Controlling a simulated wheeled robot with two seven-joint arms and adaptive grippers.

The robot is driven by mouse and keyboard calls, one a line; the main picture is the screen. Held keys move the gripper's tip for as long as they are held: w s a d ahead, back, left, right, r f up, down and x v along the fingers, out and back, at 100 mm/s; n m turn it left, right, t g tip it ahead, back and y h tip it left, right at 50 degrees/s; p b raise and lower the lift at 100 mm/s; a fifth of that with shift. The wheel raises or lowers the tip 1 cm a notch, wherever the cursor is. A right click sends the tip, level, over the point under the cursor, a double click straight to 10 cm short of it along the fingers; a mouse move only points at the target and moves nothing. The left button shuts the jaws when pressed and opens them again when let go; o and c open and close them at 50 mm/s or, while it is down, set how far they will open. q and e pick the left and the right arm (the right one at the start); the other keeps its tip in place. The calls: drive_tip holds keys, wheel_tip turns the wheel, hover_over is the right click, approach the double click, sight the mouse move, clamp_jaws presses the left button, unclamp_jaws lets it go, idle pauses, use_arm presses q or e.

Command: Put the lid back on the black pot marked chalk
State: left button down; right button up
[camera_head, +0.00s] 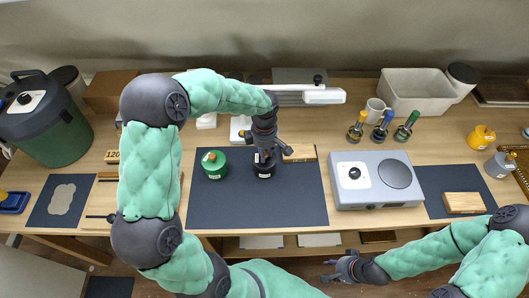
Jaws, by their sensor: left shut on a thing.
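A small black pot (264,173) with a pale label stands on the dark mat (303,207); the label is too small to read. My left gripper (264,156) points down right over the pot, shut on what looks like the brass-knobbed lid. The gripper hides most of the lid and the pot's top, so I cannot tell if lid and rim touch. A green pot (214,169) with its lid on and a brass knob stands just left on the same mat. My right gripper (327,270) is open and empty, in front of the table edge at the lower right.
A grey hotplate (375,195) stands right of the mat. The mat's front part is clear.

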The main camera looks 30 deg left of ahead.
use_arm(q)
drive_tip(key=shift+f+b, duration=0.2)
drive_tip(key=shift+b, duration=0.25)
idle(1.1)
idle(0.4)
drive_tip(key=shift+c, duration=2.4)
unclamp_jaws()
drive_tip(key=shift+r, duration=0.2)
drive_tip(key=shift+r+p, duration=2.15)
drive_tip(key=shift+r, duration=1.2)
clamp_jaws()
